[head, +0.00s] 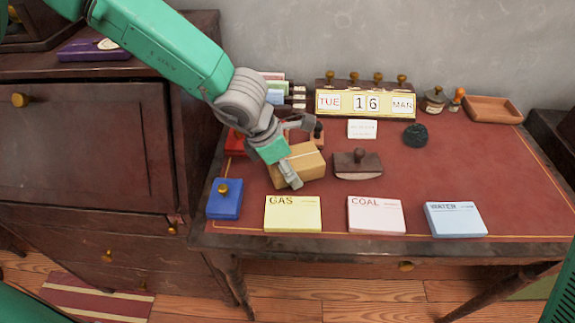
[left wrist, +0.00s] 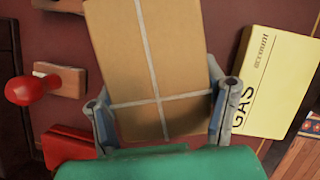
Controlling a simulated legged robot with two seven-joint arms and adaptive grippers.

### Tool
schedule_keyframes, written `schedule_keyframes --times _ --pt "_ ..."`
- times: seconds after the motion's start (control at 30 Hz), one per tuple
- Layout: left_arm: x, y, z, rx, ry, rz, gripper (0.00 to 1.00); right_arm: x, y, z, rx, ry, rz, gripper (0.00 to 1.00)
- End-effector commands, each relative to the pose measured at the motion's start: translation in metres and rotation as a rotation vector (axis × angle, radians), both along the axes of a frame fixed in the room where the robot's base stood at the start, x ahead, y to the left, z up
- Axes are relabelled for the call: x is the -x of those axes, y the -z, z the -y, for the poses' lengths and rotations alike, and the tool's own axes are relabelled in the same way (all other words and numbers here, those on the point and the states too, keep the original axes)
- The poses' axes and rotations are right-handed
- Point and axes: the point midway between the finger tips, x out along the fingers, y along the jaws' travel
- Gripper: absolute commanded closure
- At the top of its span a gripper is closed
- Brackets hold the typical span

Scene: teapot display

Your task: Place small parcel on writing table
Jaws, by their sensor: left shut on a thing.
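The small parcel (head: 304,164) is a brown box tied with pale string. It is at the left part of the writing table (head: 480,165), behind the yellow GAS pad. My left gripper (head: 290,154) is shut on the parcel, with one finger on each side. In the left wrist view the parcel (left wrist: 150,60) fills the middle, between the two fingers (left wrist: 160,112). I cannot tell whether its underside touches the tabletop. My right gripper is not in view.
GAS (head: 293,214), COAL (head: 375,215) and WATER (head: 455,219) pads line the front edge. A blue stamp pad (head: 225,199) is at left. A rocker blotter (head: 358,164) stands just right of the parcel. A calendar (head: 366,103) stands behind. The table's right side is clear.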

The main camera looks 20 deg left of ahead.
Motion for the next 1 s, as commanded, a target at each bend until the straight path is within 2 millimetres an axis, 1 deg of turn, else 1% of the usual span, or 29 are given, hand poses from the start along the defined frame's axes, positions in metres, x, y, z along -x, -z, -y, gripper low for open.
schedule_keyframes --times 0.2,0.33,0.37,0.4,0.87,1.0 --pt "-0.0001 0.0076 -0.0010 0.002 -0.001 0.000 0.77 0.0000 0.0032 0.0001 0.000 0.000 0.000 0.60" --pt "-0.0001 0.0088 -0.0013 0.002 -0.001 -0.001 0.77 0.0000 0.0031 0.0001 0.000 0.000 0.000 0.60" --pt "0.0002 0.0095 -0.0017 0.001 -0.001 -0.003 0.24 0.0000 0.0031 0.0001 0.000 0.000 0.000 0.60" --pt "0.0004 0.0098 -0.0018 0.000 -0.001 -0.003 0.12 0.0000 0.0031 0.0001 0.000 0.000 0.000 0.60" --pt "0.0007 0.0092 -0.0018 0.000 -0.001 -0.003 0.12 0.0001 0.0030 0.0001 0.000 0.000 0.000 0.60" --pt "0.0002 0.0038 -0.0016 0.001 -0.001 -0.001 0.12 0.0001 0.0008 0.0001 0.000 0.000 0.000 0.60"
